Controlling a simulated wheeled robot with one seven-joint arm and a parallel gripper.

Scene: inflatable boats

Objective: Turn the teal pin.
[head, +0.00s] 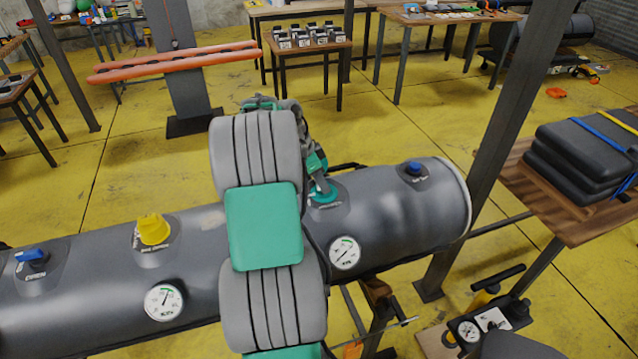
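The teal pin (326,196) sits in a dark round valve patch on top of the grey inflatable tube (400,215), right of the middle. My arm, grey with teal parts, covers the middle of the tube and comes down beside the pin. My gripper (319,178) points down at the pin from above and hides part of it. The fingertips are small and partly hidden, so I cannot tell whether they touch the pin or are open or shut.
A yellow cap (152,229) and blue valve knobs (32,257) (413,168) stand on the same tube. Two gauges (165,302) (345,253) sit on its front. A dark post (510,125) rises close to the tube's right end. The yellow floor behind is mostly clear.

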